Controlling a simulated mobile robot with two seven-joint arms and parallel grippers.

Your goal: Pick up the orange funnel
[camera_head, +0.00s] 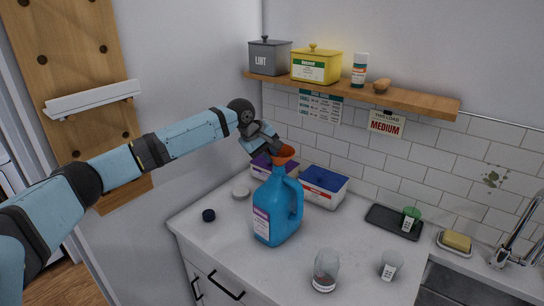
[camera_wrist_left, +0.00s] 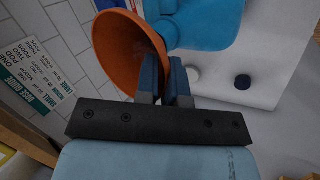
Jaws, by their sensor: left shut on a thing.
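The orange funnel (camera_head: 287,151) shows as a small patch at the top of the blue jug (camera_head: 280,208), partly hidden by my left gripper (camera_head: 272,143). In the left wrist view the wide bowl of the funnel (camera_wrist_left: 122,48) is plain, and my left gripper (camera_wrist_left: 165,85) is shut on its rim. The blue jug (camera_wrist_left: 205,25) lies just beyond it. I cannot tell whether the funnel's spout is inside the jug's neck. My right gripper is not in view.
A purple-topped box (camera_head: 262,169) and a blue-topped box (camera_head: 323,185) stand behind the jug. A wooden shelf (camera_head: 425,102) with containers overhangs the back.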

